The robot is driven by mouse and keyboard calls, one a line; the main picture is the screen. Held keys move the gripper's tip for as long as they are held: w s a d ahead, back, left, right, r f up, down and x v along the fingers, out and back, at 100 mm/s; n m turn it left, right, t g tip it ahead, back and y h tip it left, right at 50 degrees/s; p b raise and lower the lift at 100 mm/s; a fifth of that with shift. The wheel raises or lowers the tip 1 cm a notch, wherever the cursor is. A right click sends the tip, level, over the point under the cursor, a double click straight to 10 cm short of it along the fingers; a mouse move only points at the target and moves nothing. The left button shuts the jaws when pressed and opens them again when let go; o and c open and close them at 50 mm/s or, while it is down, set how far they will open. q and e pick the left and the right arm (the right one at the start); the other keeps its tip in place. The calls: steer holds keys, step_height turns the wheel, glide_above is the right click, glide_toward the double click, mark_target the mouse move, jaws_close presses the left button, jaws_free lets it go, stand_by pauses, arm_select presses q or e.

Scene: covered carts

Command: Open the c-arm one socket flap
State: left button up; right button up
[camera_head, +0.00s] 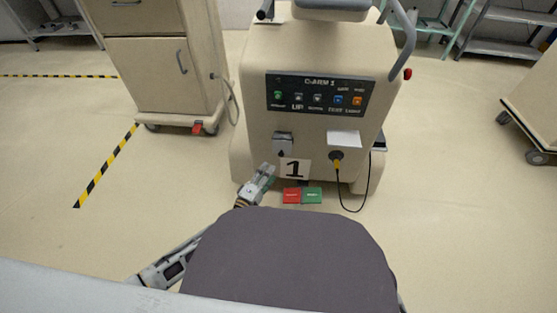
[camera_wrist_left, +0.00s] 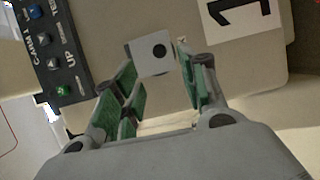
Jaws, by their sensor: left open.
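The C-arm 1 cart (camera_head: 318,110) is a beige unit with a "1" label. Its small grey socket flap (camera_head: 283,142) is on the front, left of centre, just above the label. In the left wrist view the flap (camera_wrist_left: 153,53) is a pale square with a dark round spot. I cannot tell for sure how far it stands open. My left gripper (camera_head: 266,175) is below and left of the flap, pointing up toward it. In the wrist view its green-padded fingers (camera_wrist_left: 160,78) are spread and empty, with the flap between their tips in the picture. My right gripper is out of view.
A button panel (camera_head: 318,95) is above the flap. A plugged socket with a yellow plug (camera_head: 336,163) and black cable is to the right. Red (camera_head: 292,196) and green (camera_head: 313,196) pedals lie below. A beige cabinet (camera_head: 160,60) stands left; floor between is clear.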

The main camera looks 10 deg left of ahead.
mark_target(281, 156)
arm_select(q)
steer(key=b+x, duration=0.2)
steer(key=x, duration=0.5)
steer(key=shift+w, duration=0.2)
steer(key=shift+b+x, duration=0.3)
steer(key=shift+x, duration=0.5)
steer(key=shift+d, duration=0.1)
jaws_close()
